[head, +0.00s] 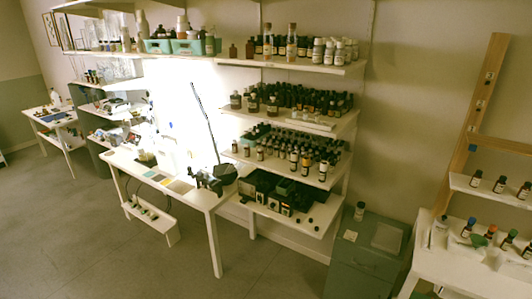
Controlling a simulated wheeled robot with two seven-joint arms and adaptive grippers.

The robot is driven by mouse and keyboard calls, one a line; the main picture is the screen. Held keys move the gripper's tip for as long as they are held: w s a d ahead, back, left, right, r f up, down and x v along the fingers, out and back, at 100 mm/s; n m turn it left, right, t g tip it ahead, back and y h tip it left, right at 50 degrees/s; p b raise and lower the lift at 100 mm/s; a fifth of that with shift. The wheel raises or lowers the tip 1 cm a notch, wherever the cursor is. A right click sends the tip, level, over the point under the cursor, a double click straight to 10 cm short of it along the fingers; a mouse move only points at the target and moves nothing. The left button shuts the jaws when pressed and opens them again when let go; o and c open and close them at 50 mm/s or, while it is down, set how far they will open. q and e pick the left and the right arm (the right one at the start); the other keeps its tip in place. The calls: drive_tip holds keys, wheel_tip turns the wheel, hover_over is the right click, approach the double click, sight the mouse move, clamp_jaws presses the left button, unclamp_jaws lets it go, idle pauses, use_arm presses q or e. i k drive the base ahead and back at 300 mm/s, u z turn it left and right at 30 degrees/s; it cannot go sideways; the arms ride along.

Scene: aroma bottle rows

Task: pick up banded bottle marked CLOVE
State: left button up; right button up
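Rows of small dark bottles with pale labels (304,161) stand on the middle wall shelf, and more dark bottles (310,101) crowd the shelf above. Several dark bottles with coloured caps (467,229) stand on the white table at the right edge. The labels are too small to read, so I cannot tell which bottle is marked CLOVE or which one is banded. Neither of my grippers is in view.
A white desk (200,196) under a bright light holds dark items. The grey floor (100,240) is open at the front left.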

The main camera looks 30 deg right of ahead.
sight(294, 155)
drive_tip(key=i, duration=1.85)
drive_tip(key=z, duration=1.95)
